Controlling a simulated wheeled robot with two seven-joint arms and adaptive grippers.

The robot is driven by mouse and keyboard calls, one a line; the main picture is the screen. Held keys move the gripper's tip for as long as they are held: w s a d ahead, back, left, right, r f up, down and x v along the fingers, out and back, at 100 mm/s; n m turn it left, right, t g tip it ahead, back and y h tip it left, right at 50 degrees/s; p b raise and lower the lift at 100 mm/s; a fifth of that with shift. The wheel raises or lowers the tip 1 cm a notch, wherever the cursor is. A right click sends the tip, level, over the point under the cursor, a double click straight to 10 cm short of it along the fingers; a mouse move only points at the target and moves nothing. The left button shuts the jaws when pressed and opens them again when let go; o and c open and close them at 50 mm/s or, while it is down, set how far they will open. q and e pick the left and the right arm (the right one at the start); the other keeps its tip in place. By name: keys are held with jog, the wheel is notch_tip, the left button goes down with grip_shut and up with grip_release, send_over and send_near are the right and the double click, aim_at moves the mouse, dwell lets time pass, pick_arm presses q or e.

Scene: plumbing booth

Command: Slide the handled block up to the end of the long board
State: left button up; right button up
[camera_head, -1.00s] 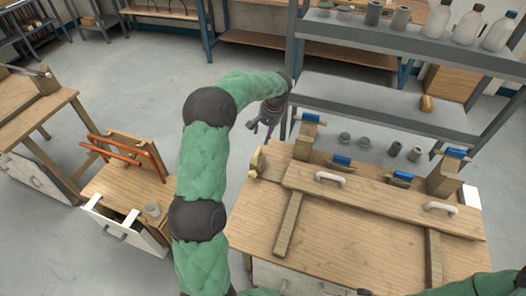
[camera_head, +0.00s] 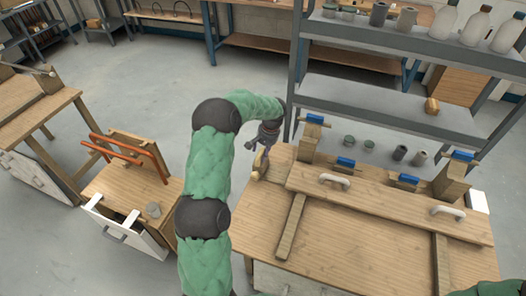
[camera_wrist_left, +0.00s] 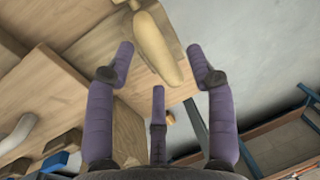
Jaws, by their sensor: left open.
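The long board (camera_head: 395,208) lies across the workbench and carries two pale handles. The handled block (camera_head: 259,167) is at the board's left end, near the bench's left edge, partly hidden by my left gripper. In the left wrist view its pale, rounded wooden handle (camera_wrist_left: 157,48) stands between my spread fingers. My left gripper (camera_head: 257,152) is open just above and behind the block. The left wrist view shows its purple fingers (camera_wrist_left: 161,62) around the handle with gaps to either side. My right gripper is out of view.
Blue-handled clamps (camera_head: 345,162) stand along the bench's back edge. A grey shelf (camera_head: 390,105) with bottles and fittings rises behind.

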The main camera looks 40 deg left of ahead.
pick_arm(q)
grip_shut()
jog(key=w+d, duration=0.3)
jog(key=d, duration=0.7)
grip_release()
jog(key=shift+w, duration=0.1)
